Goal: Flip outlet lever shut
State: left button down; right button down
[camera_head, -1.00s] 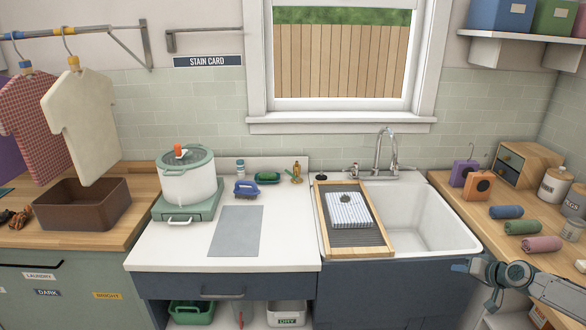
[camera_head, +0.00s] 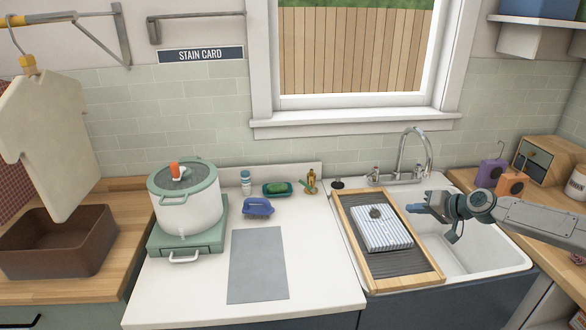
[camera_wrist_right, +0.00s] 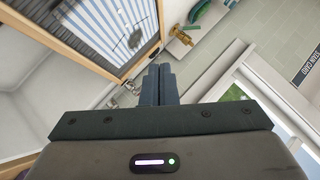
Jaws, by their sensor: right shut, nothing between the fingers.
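My right gripper (camera_head: 412,208) is shut and empty, above the sink and just right of the folded striped towel; its closed fingers show in the wrist view (camera_wrist_right: 160,84). A white pot (camera_head: 190,208) with a green lid and orange knob stands on a green base (camera_head: 188,240) at the counter's left. A small fitting shows low on the pot's front; I cannot tell whether it is the outlet lever. A small brass fitting (camera_head: 311,182) stands at the back of the counter, and also in the wrist view (camera_wrist_right: 182,36). My left gripper is out of view.
The striped towel (camera_head: 383,232), with a dark round thing on it, lies on a wood-framed ribbed board (camera_head: 425,282) across the sink (camera_head: 508,258). The faucet (camera_head: 416,150) rises behind. A blue brush (camera_head: 257,208) and grey mat (camera_head: 258,265) lie on the counter.

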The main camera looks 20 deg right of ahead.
aim_at(313, 189)
jog(key=i+j, duration=0.2)
jog(key=i, duration=0.3)
jog(key=i+j, duration=0.2)
jog(key=i, duration=0.25)
